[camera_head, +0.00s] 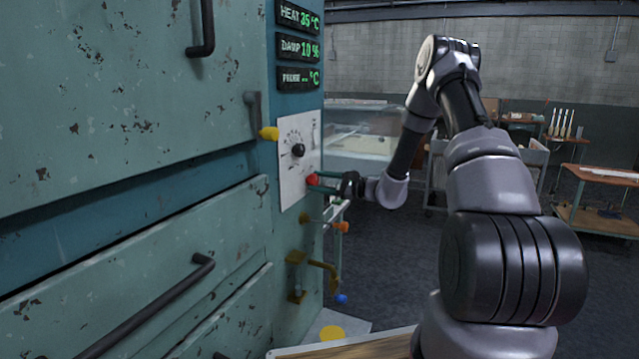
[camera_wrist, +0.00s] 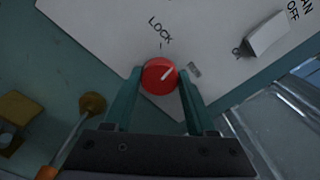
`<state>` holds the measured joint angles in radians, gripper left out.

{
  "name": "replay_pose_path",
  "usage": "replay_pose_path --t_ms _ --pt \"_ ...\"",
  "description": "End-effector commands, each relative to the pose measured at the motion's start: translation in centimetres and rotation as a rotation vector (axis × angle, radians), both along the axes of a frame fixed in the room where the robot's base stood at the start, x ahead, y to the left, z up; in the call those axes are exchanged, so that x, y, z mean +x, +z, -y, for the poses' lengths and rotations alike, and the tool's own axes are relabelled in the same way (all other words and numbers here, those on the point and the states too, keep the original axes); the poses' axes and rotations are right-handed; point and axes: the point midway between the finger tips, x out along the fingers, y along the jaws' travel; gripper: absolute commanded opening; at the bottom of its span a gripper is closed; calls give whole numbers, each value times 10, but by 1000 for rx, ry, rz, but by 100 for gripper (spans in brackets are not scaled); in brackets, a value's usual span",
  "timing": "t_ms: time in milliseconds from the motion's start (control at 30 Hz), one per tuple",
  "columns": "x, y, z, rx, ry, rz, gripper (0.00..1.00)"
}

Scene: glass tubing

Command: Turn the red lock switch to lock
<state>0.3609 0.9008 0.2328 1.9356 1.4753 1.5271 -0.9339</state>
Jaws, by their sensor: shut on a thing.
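The red lock switch (camera_head: 312,179) is a round knob low on the white control plate (camera_head: 291,187) of the teal machine. The word LOCK (camera_wrist: 160,30) and a tick mark lie above the knob, so the pointer sits to the right of that tick. A small grey mark is printed to the knob's right. My gripper (camera_head: 319,182) reaches in from the right, and its two teal fingers are shut on the knob's sides.
A black dial (camera_head: 298,150) sits above the switch. An orange knob (camera_head: 341,227) and a brass handle (camera_head: 322,266) are below. A white rocker switch (camera_wrist: 267,35) is on the plate. Open floor lies right of the machine.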

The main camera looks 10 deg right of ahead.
Motion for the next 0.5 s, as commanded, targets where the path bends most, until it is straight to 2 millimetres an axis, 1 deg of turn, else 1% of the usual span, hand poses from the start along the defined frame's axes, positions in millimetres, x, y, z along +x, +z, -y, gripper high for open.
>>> replay_pose_path --t_ms 500 --pt "-1 -1 0 -266 0 366 1"
